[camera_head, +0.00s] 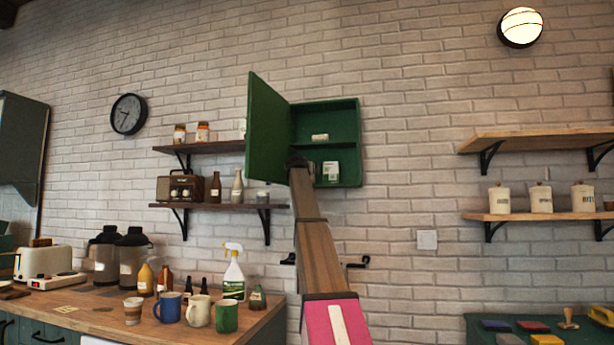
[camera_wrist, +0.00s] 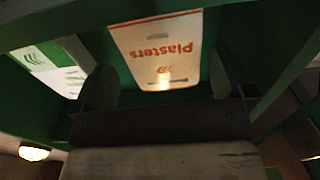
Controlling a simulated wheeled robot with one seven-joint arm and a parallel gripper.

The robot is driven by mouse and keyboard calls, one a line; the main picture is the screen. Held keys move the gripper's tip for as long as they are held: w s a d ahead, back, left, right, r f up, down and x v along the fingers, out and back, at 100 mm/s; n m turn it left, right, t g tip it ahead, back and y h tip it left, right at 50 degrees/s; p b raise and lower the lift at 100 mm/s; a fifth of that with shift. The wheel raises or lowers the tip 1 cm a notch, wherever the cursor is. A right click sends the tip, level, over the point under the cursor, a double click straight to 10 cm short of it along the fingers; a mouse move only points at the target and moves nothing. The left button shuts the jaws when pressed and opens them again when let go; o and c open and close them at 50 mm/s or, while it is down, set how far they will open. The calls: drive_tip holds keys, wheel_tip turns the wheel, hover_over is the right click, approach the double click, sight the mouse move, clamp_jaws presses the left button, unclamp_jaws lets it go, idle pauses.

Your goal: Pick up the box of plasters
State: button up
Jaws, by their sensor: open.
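The box of plasters (camera_wrist: 158,45) is white with orange lettering that reads upside down in the wrist view. It lies ahead of my open gripper (camera_wrist: 158,82), between the two dark fingers, with visible space on both sides. Whether the fingertips reach past its front face I cannot tell. In the head view my gripper (camera_head: 299,163) is at the lower left of the open green wall cabinet (camera_head: 345,116). I cannot make out the plasters there; my arm covers that part of the cabinet.
A white and green box (camera_wrist: 50,67) stands beside the plasters, left in the wrist view. A small pale box (camera_head: 320,137) sits on the cabinet's upper shelf and a white box (camera_head: 331,170) below. The open cabinet door (camera_head: 268,130) stands close left of my gripper.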

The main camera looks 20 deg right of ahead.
drive_tip(key=x, duration=0.5)
drive_tip(key=shift+a+r, duration=0.1)
drive_tip(key=shift+a, duration=0.1)
drive_tip(key=c, duration=0.9)
drive_tip(key=shift+r, duration=0.1)
